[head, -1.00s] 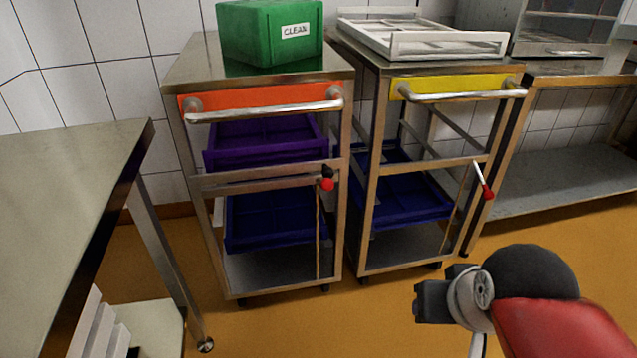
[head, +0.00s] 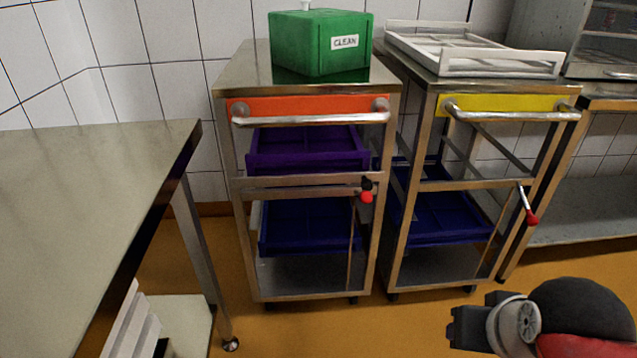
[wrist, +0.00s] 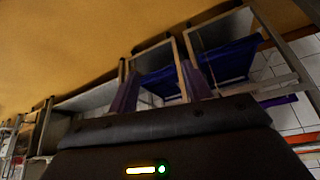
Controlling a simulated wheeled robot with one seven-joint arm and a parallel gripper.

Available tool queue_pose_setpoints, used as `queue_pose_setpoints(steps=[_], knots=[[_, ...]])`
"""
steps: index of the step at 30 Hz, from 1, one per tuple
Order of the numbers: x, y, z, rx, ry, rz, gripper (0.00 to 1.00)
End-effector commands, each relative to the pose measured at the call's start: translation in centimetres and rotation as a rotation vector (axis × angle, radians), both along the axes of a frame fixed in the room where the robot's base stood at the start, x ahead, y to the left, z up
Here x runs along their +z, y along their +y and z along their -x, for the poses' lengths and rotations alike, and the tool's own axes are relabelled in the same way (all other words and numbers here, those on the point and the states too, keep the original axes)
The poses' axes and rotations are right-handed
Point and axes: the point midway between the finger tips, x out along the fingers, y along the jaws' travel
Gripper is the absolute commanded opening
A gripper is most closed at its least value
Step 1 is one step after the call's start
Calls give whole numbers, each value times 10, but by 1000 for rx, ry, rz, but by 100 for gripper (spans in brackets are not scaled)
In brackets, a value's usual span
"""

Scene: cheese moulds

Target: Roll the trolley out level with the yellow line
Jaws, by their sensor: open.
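Two steel trolleys stand side by side against the tiled wall. The left trolley (head: 308,182) has an orange front strip, a bar handle (head: 310,119), and purple and blue crates inside. The right trolley (head: 480,184) has a yellow strip, a bar handle (head: 512,115) and a blue crate. Each has a red-knobbed lever: the left trolley's knob (head: 366,197) and the right trolley's knob (head: 531,219). My gripper (wrist: 160,88) is open and empty; in the wrist view the trolleys appear upside down beyond its fingers. No yellow floor line shows.
A green box marked CLEAN (head: 320,44) sits on the left trolley, a white frame (head: 470,50) on the right one. A steel table (head: 90,185) stands at left, a shelved bench (head: 590,205) at right. The ochre floor (head: 400,325) before the trolleys is clear.

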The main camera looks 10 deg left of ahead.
Motion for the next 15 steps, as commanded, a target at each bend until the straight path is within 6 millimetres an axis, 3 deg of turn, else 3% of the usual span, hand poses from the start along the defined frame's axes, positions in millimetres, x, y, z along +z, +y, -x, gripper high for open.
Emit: queue_pose_setpoints(steps=[11,13,15], knots=[[0,0,0,0,0,0,49],[0,1,-1,-1,-2,-3,43],[2,6,-9,-7,-17,-29,43]])
